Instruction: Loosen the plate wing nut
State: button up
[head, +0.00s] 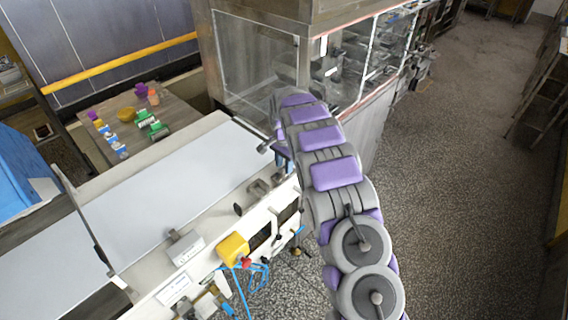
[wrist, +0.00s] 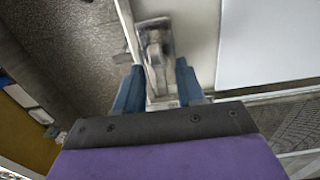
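My gripper (wrist: 158,82) is open in the wrist view, with its two blue fingers spread apart. A grey metal fitting (wrist: 154,40) on a small plate, which looks like the wing nut and its mount, lies just ahead of the gap between the fingers. Its lower part reaches down between the fingertips, and I see no finger closed on it. Its exact shape is blurred. In the head view my purple and grey arm hides most of the gripper and this fitting at the machine's far right corner.
The machine's flat pale belt (head: 180,175) lies left of my arm. Metal brackets (head: 262,188) and a yellow box with a red button (head: 234,248) line its near side. A glass-sided cabinet (head: 262,62) stands close behind the gripper. Speckled floor (head: 455,150) is open at right.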

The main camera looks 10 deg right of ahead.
grip_shut()
